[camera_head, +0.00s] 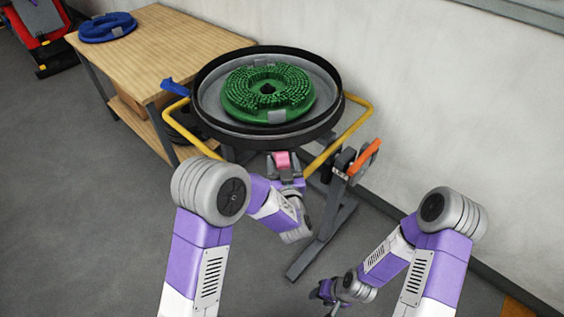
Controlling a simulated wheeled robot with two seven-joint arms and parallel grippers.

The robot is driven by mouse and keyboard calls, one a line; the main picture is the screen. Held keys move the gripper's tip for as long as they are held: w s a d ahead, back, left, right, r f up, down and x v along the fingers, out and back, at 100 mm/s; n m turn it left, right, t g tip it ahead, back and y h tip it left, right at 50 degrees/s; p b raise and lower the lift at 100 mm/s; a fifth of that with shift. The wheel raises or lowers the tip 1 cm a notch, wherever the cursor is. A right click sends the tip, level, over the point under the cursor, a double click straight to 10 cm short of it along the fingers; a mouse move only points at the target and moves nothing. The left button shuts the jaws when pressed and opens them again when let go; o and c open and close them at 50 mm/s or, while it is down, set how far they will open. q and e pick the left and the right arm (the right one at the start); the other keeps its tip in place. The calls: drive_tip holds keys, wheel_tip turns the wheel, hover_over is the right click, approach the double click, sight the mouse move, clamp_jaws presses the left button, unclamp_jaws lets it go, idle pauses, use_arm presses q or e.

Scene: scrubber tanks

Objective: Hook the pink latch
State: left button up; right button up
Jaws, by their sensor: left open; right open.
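The pink latch (283,159) shows as a small block below the front rim of the round black tank (213,118). My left gripper (284,166) is at the latch, with its dark fingers open and the pink part between or just behind them. I cannot tell whether the fingers touch it. The lower part of the latch is hidden by the gripper. My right gripper (322,291) is low near the bottom middle, open and empty, well away from the latch.
A green bristled brush (245,100) lies in the tank, which has a yellow tube frame (355,125). An orange lever (365,157) sits to the right and a blue lever (175,87) to the left. A wooden table (165,50) holds a blue disc (107,27). The left floor is clear.

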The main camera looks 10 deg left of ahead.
use_arm(q)
drive_tip(key=shift+w+a, duration=0.1)
drive_tip(key=shift+w, duration=0.3)
clamp_jaws()
drive_tip(key=shift+r+p, duration=0.25)
drive_tip(key=shift+p, duration=0.35)
drive_tip(key=w+r+g+p, duration=0.1)
drive_tip(key=p, duration=0.3)
drive_tip(key=g+h+p, duration=0.1)
drive_tip(key=g+p, duration=0.1)
drive_tip(key=p, duration=0.2)
drive_tip(key=w+r+g+p, duration=0.1)
drive_tip(key=g+p, duration=0.1)
drive_tip(key=p, duration=0.2)
drive_tip(key=shift+w+a+r, duration=0.35)
drive_tip(key=shift+w+g+p, duration=0.15)
drive_tip(key=shift+g+p, duration=0.15)
drive_tip(key=shift+p, duration=0.05)
drive_tip(key=shift+w+a+r+p, duration=0.1)
drive_tip(key=shift+w+p, duration=0.15)
drive_tip(key=shift+p, duration=0.15)
drive_tip(key=shift+w+a+r, duration=0.1)
drive_tip(key=shift+w+r, duration=0.05)
drive_tip(key=shift+w, duration=0.1)
